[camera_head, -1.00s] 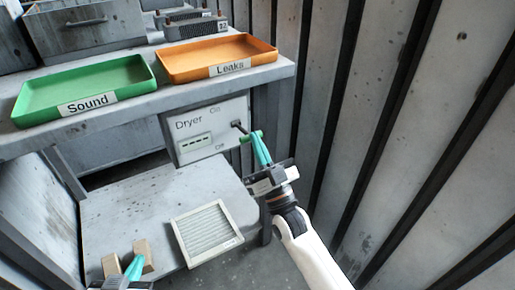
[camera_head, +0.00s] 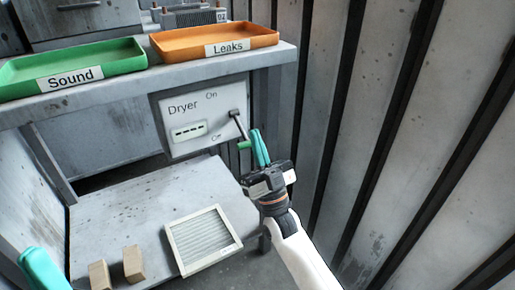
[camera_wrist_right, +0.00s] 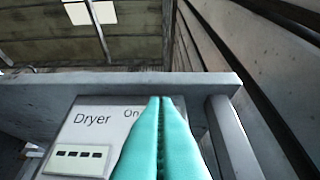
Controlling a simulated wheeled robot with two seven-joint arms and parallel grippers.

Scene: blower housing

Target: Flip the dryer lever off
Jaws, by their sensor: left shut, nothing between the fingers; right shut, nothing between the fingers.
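The white dryer panel (camera_head: 188,108) is on the bench front, marked On above and Off below. It also shows in the right wrist view (camera_wrist_right: 90,121). Its lever (camera_head: 238,125) has a dark arm that slants down to a green handle (camera_head: 244,145), level with or a little below the Off mark. My right gripper (camera_head: 257,132) is shut and empty, its teal fingers just right of the handle; I cannot tell if they touch it. In the right wrist view its fingers (camera_wrist_right: 161,100) hide the lever. My left gripper (camera_head: 30,254) is shut and empty at the lower left.
A green Sound tray (camera_head: 75,62) and an orange Leaks tray (camera_head: 215,38) stand on the bench top. On the lower shelf are a white slatted filter (camera_head: 203,240) and two tan blocks (camera_head: 133,264). A ribbed metal wall (camera_head: 400,150) rises close on the right.

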